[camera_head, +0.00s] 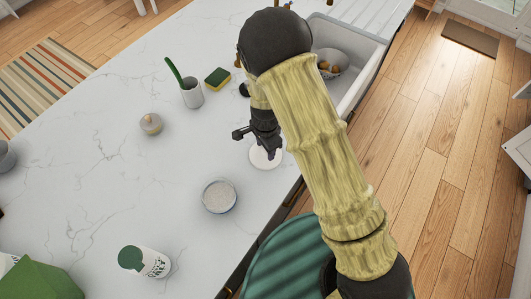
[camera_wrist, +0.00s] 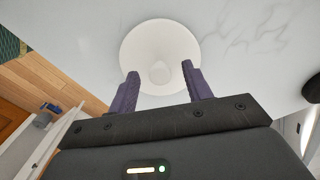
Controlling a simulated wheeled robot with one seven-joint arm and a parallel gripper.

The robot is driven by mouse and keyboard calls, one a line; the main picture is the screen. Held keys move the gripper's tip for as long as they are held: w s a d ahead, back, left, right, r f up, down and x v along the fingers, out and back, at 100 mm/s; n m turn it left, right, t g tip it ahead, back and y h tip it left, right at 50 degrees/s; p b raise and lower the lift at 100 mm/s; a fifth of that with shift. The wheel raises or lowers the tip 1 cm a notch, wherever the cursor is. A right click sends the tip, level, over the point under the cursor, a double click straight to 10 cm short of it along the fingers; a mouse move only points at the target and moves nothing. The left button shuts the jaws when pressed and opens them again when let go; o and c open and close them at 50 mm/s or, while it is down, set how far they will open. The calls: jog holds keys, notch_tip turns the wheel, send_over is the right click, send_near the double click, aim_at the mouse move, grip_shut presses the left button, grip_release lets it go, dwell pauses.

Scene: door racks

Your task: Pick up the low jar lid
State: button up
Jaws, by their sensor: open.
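The low jar lid (camera_head: 263,158) is a white round disc lying on the marble counter near its right edge, partly hidden by my gripper in the head view. In the wrist view the lid (camera_wrist: 160,38) shows a small round knob (camera_wrist: 159,72) at its middle. My gripper (camera_head: 270,149) is over the lid, pointing down. In the wrist view my gripper (camera_wrist: 160,75) is open, with one dark finger on each side of the knob. I see a gap between the knob and both fingers. The height of the fingertips above the lid is hard to tell.
On the counter (camera_head: 90,170) stand a round dish with grey contents (camera_head: 219,196), a small knobbed pot (camera_head: 151,124), a cup with a green brush (camera_head: 192,94), a sponge (camera_head: 217,78) and a white-and-green container (camera_head: 145,262). A sink (camera_head: 362,52) with a bowl lies behind my arm.

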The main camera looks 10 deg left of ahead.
jog(key=shift+c, duration=0.4)
jog(key=c, duration=1)
jog(key=shift+r, duration=0.1)
notch_tip(320, 180, up, 10)
jog(key=b, duration=0.2)
